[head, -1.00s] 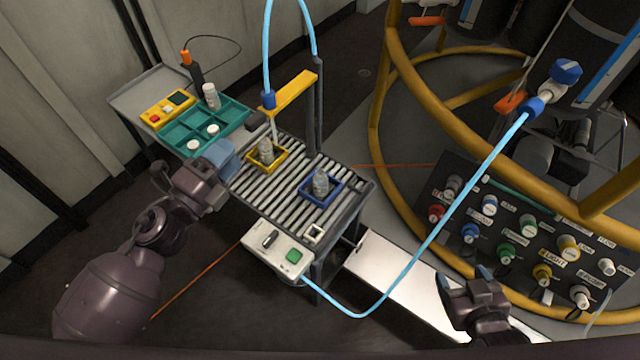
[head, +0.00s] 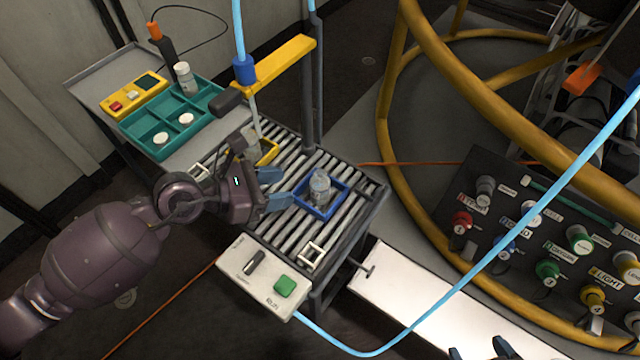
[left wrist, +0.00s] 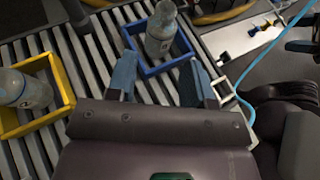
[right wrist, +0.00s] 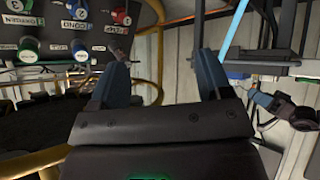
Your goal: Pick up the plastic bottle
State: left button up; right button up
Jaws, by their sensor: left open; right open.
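A clear plastic bottle (head: 320,187) stands upright in the blue square frame (head: 338,206) on the roller table; it also shows in the left wrist view (left wrist: 160,30). My left gripper (head: 273,189) is open and empty just left of the blue frame, its blue fingers pointing at the bottle. In the left wrist view the bottle stands beyond and between the fingertips, apart from them. A second bottle (left wrist: 24,90) stands in the yellow frame (left wrist: 66,92), which my left arm partly hides in the head view. My right gripper (right wrist: 157,75) is open and empty, away from the table.
A yellow arm on a grey post (head: 285,62) rises behind the rollers. A control box (head: 262,275) fronts the table. A light blue hose (head: 450,277) hangs at the right.

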aim_at(312, 184)
pick_arm(q)
jog(key=x, duration=0.3)
jog(key=shift+w+d+f, duration=0.15)
jog(key=shift+d, duration=0.1)
jog(key=b+x, duration=0.2)
jog(key=x, duration=0.2)
jog(key=shift+d+f, duration=0.1)
jog(key=shift+d, duration=0.3)
jog(key=shift+w+d, duration=0.15)
jog(key=shift+d, duration=0.05)
jog(key=c, duration=0.5)
jog(key=shift+c, duration=0.2)
pick_arm(e)
jog(key=shift+w+a+f+n, duration=0.15)
jog(key=shift+w+a+n, duration=0.05)
jog(key=shift+w+n, duration=0.15)
